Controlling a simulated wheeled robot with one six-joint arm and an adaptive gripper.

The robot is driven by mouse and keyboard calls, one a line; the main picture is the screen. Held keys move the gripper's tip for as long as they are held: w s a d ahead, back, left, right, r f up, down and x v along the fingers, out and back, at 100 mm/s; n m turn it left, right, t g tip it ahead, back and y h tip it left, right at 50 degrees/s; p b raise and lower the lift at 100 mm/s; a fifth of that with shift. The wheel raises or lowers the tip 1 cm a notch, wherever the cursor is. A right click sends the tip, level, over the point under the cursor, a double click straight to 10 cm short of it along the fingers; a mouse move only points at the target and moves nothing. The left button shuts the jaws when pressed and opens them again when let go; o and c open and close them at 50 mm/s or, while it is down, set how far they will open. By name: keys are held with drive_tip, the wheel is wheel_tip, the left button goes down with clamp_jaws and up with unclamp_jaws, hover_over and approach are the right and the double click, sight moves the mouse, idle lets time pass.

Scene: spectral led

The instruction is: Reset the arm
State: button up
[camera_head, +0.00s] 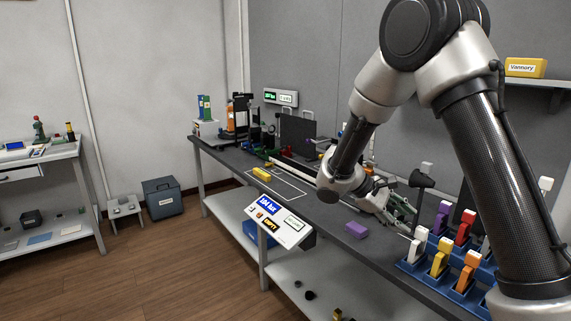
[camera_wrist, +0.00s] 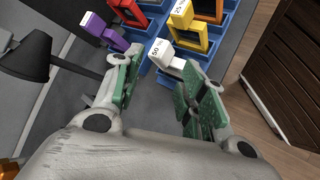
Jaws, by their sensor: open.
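My arm reaches over the grey workbench (camera_head: 338,215) in the head view, bent at the elbow. My gripper (camera_head: 408,216) hangs above the bench, left of the blue rack of coloured pieces. In the wrist view my gripper (camera_wrist: 160,82) is open, its green-padded fingers apart with nothing held between them. A white piece labelled 50 (camera_wrist: 163,52) in the blue rack (camera_wrist: 148,68) lies just beyond the fingertips. The white piece (camera_head: 418,244) also shows in the head view. Whether a finger touches it I cannot tell.
Yellow (camera_head: 441,257), orange (camera_head: 468,271), red (camera_head: 465,227) and purple pieces stand in the rack. A black lamp-like head (camera_wrist: 28,58) is close on the left in the wrist view. A control panel (camera_head: 279,226) sits at the front edge.

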drive_tip(key=s+d+r+m+t+y, duration=0.1)
drive_tip(key=s+r+m+y, duration=0.1)
drive_tip(key=s+r, duration=0.3)
drive_tip(key=s+d+r+m+t+y, duration=0.2)
drive_tip(key=s+r+m+y, duration=0.1)
drive_tip(key=s, duration=0.9)
drive_tip(key=s+d+r+m+t+y, duration=0.1)
drive_tip(key=s+r+m+t+y, duration=0.1)
drive_tip(key=s+r+y, duration=0.3)
drive_tip(key=s+r, duration=0.2)
drive_tip(key=s, duration=0.2)
drive_tip(key=shift+d+r+m, duration=0.25)
drive_tip(key=shift+r+m, duration=0.1)
drive_tip(key=shift+m, duration=0.05)
drive_tip(key=shift+o, duration=0.3)
